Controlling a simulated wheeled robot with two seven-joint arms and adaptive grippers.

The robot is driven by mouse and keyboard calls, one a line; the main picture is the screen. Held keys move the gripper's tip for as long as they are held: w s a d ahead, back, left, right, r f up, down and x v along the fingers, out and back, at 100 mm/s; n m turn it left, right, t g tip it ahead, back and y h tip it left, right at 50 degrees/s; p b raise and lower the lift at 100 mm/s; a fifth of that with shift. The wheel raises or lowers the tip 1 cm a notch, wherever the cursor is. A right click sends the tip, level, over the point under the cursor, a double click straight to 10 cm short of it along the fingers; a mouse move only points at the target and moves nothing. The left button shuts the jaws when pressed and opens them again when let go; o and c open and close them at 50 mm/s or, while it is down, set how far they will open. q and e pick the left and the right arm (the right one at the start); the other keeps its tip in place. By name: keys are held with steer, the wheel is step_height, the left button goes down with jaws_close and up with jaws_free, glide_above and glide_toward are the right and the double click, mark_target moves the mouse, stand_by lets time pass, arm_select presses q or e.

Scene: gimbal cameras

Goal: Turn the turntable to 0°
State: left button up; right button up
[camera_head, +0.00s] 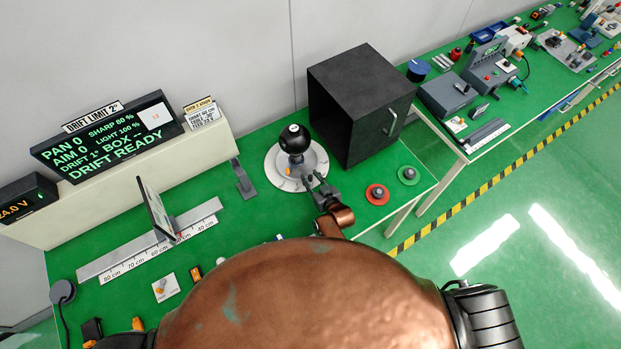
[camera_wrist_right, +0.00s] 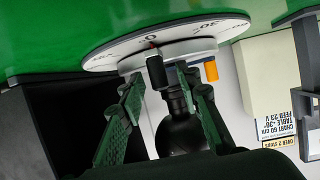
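The turntable (camera_head: 283,181) is a white disc with a scale around its rim, on the green bench. A black ball-shaped camera (camera_head: 294,139) stands on it. My right gripper (camera_head: 318,187) is at the turntable's near right edge. In the right wrist view the turntable (camera_wrist_right: 205,35) appears upside down, with the 0 mark by a small red mark. There my right gripper (camera_wrist_right: 162,88) has its fingers apart, with a short black peg (camera_wrist_right: 157,71) between them. Whether they touch it is unclear. An orange knob (camera_wrist_right: 210,70) is beside it. My left gripper is not seen.
A display (camera_head: 110,140) reads PAN 0, AIM 0, DRIFT 1° and DRIFT READY. A black box (camera_head: 355,100) stands close to the turntable's right. A ruler rail (camera_head: 125,262) with an upright panel lies left.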

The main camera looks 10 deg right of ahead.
steer(key=shift+s+d+f, duration=0.1)
steer(key=shift+d, duration=0.05)
steer(key=shift+s, duration=0.2)
steer(key=v, duration=1.1)
steer(key=shift+s+r, duration=0.2)
steer(key=shift+r, duration=0.05)
steer(key=shift+d, duration=0.15)
